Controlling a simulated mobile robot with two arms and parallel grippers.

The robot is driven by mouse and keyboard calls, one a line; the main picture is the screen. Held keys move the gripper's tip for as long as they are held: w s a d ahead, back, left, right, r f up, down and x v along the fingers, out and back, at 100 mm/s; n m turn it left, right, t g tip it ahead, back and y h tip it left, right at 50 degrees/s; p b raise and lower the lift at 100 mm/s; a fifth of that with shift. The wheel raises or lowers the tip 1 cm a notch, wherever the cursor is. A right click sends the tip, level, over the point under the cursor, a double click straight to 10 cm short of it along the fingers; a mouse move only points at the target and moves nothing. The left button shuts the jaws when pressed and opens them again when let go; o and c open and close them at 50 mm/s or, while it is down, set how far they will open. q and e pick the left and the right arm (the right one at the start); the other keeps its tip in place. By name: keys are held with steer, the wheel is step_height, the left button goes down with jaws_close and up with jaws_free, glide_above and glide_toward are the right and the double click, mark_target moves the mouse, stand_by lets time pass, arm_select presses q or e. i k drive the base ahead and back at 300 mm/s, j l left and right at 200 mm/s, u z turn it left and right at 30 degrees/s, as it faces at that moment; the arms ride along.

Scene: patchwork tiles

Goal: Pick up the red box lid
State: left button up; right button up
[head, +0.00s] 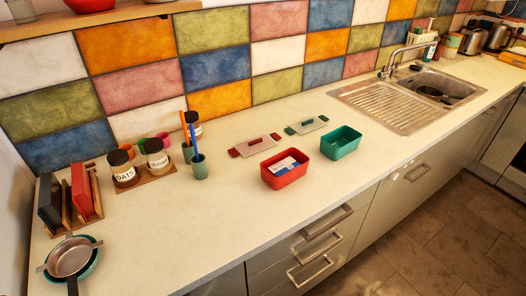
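The red box lid (254,146) lies flat on the counter behind the red box. A similar lid with green clips (306,125) lies to the right, behind an open green box (341,142). Neither of my grippers is in view.
The pale counter (228,215) is clear in front of and left of the red box. Green cups with brushes (199,168) and jars (123,168) stand left of the lid. A sink (400,105) is at the right. The tiled wall is behind.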

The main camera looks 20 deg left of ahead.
mark_target(249, 146)
steer(key=i+l, duration=0.75)
